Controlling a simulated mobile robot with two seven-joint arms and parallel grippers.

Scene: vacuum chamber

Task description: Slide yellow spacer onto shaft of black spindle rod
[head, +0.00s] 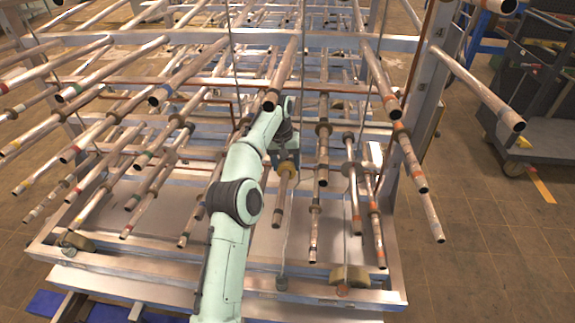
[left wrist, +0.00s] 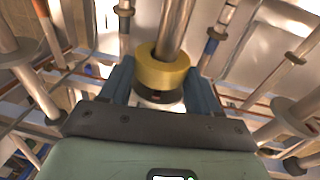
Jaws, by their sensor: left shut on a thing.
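The yellow spacer (left wrist: 158,76) is a ring between the two blue fingers of my left gripper (left wrist: 160,84) in the left wrist view. The gripper is shut on it. A metallic rod (left wrist: 177,25) meets the ring's opening from above in that view, and the ring appears to be around it. A dark band shows just under the ring. In the head view my left gripper (head: 286,163) is among the hanging rods, with the spacer (head: 286,170) at its tip and the rod (head: 279,205) reaching below it. No rod is clearly black. My right gripper is out of view.
Many angled metal rods with collars crowd both sides of my left arm, such as one at the right (head: 322,150). A metal frame (head: 418,100) encloses them. A grey cart (head: 540,130) stands at the right, with open tiled floor in front of it.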

